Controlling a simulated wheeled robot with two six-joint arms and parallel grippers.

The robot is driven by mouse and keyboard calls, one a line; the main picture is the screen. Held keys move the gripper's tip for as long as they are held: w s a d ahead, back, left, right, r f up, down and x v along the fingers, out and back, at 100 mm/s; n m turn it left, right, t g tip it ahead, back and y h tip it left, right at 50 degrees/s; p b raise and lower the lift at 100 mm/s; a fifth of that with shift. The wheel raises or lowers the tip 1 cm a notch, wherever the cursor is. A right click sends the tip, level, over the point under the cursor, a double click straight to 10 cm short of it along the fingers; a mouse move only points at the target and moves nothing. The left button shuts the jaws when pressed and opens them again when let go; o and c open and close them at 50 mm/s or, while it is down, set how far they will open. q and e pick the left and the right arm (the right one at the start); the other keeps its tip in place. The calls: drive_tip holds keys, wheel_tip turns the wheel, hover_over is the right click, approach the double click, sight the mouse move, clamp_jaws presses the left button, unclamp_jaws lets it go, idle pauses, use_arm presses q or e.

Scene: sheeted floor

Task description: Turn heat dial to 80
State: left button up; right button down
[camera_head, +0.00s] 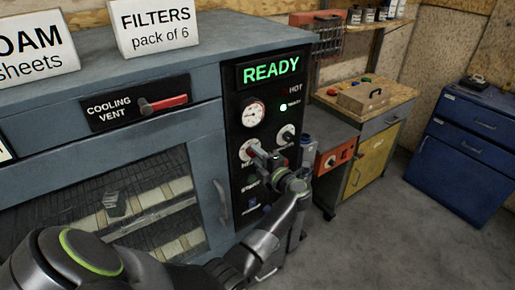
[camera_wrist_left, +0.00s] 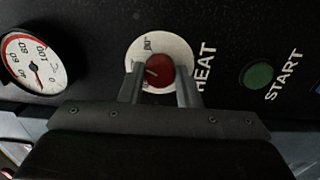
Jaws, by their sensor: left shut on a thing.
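The heat dial shows in the wrist view as a red knob (camera_wrist_left: 160,70) on a white round scale plate (camera_wrist_left: 180,48), with HEAT printed beside it. An 80 mark is legible near the plate's upper edge. A light line on the knob points roughly left in that view; its exact reading cannot be told. My left gripper (camera_wrist_left: 161,78) is shut on the knob, one finger on each side. My right gripper is not in view.
The display (camera_head: 270,69) reads READY in green. A round gauge (camera_head: 253,112) sits above the dial, another knob (camera_head: 286,134) to its right. A green START button (camera_wrist_left: 258,76) is beside the dial. The red cooling vent lever (camera_head: 163,103) is left. Open floor (camera_head: 385,230) lies right.

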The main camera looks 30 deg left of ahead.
use_arm(q)
drive_tip(key=shift+m+p, duration=2.75)
drive_tip(key=shift+m, duration=0.65)
drive_tip(key=o, duration=1)
drive_tip(key=shift+f, duration=0.1)
drive_tip(key=shift+d, duration=0.1)
